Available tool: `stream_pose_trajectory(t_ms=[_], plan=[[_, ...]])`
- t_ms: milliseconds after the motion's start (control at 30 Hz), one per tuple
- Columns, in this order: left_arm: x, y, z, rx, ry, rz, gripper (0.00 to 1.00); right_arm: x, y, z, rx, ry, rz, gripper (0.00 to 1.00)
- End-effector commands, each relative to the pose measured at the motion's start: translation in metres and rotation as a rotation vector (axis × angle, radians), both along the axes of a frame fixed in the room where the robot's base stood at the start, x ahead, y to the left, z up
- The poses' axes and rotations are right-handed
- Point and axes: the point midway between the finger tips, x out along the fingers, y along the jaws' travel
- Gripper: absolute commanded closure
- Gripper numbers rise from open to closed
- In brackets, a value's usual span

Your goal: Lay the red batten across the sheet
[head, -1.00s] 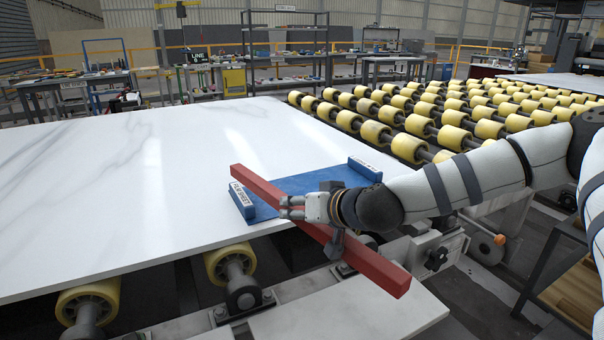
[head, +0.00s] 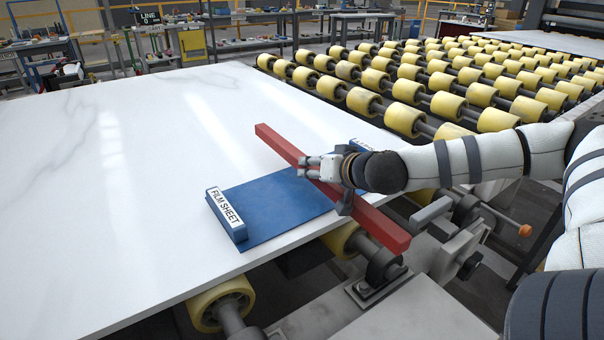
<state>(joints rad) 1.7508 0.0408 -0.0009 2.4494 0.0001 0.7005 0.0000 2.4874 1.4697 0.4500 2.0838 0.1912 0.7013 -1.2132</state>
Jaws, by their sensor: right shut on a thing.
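The red batten (head: 272,140) is a long square bar, held by my right gripper (head: 318,170), which is shut on it near its middle. The batten slants from over the white slab at upper left to past the slab's edge at lower right. It passes over the right part of the blue film sheet (head: 262,209); I cannot tell whether it touches it. The sheet lies flat at the slab's edge, with a blue block labelled FILM SHEET (head: 226,214) on its left end. A second labelled block (head: 361,145) at its right end is partly hidden by my gripper. My left gripper is out of view.
The white stone slab (head: 120,180) fills the left and is mostly clear. Yellow rollers (head: 410,90) stand behind and to the right. Roller brackets and a metal frame (head: 400,310) lie below the slab's near edge. Workbenches stand at the back.

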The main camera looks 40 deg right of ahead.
Motion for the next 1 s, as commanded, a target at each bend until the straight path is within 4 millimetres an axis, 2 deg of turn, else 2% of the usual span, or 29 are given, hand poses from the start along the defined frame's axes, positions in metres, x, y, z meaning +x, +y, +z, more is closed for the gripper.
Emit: stream_pose_trajectory(t_ms=[33, 100, 200, 400, 433, 500, 833, 1000], plan=[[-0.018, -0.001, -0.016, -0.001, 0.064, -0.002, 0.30, -0.001, -0.003, -0.031, 0.004, 0.032, -0.004, 1.00], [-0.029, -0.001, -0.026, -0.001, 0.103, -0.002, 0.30, -0.001, -0.003, -0.045, 0.004, 0.035, -0.004, 1.00], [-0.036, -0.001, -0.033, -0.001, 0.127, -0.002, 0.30, 0.000, -0.005, -0.050, 0.002, 0.025, -0.003, 1.00], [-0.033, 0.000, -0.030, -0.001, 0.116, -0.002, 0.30, 0.001, -0.004, -0.042, 0.002, 0.012, -0.001, 1.00], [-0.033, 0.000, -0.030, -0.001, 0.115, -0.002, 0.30, 0.001, -0.004, -0.043, 0.002, 0.013, -0.002, 0.62], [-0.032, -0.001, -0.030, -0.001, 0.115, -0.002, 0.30, 0.001, -0.004, -0.042, 0.002, 0.013, -0.002, 0.46], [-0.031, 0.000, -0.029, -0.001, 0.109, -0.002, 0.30, 0.000, -0.004, -0.039, 0.002, 0.010, -0.002, 0.45], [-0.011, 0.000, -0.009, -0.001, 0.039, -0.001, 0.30, -0.016, -0.002, -0.020, 0.004, -0.006, -0.003, 0.45]])
